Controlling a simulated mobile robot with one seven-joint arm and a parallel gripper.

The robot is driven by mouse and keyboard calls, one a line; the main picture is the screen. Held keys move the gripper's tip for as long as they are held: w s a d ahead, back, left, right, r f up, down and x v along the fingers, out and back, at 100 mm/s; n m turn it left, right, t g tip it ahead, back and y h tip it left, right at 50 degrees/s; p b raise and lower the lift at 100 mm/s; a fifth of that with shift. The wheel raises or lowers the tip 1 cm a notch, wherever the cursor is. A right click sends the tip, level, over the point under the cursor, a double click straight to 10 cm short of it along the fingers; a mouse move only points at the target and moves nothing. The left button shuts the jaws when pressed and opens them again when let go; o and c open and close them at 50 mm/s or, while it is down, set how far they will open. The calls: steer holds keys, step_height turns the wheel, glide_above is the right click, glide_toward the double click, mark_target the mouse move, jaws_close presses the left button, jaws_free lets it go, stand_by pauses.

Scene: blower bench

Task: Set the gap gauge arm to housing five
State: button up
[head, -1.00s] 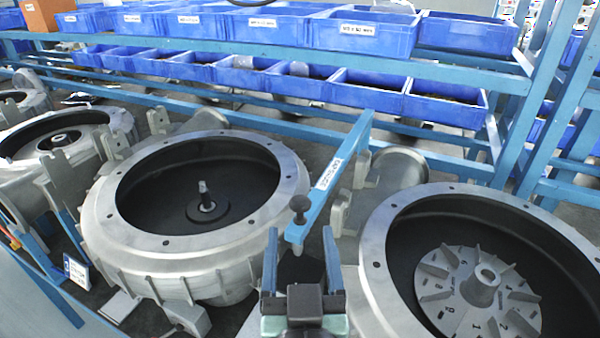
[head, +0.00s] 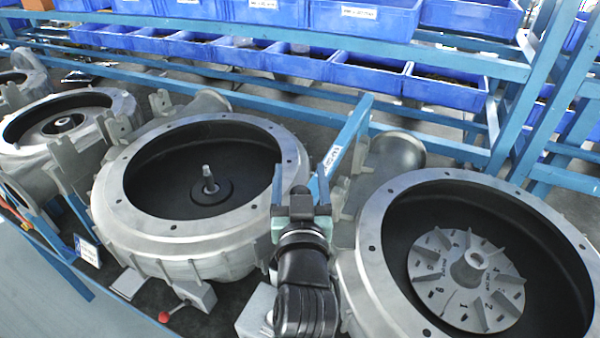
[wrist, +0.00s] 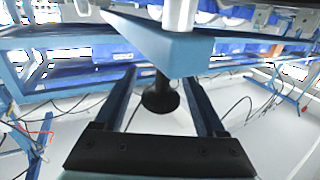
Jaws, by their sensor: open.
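The gap gauge arm (head: 345,150) is a blue bar with a white label, standing between the middle and right housings. In the wrist view its blue underside (wrist: 165,50) spans the top, and a black knob (wrist: 160,97) shows between my fingers with space on both sides. My gripper (head: 302,175) is open at the bar's near end and hides the knob in the head view. The middle housing (head: 110,205) holds a bare shaft; the right housing (head: 365,230) holds a numbered, vaned impeller (head: 455,285). I cannot tell which housing is five.
Another housing (head: 25,145) stands at the left. A blue rack with blue bins (head: 445,92) runs behind. A red-knobbed lever (head: 165,316) and a small sign (head: 88,250) are at the front edge. Pale floor lies at the lower left.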

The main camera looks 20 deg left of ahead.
jaws_close()
stand_by(0.3)
stand_by(1.1)
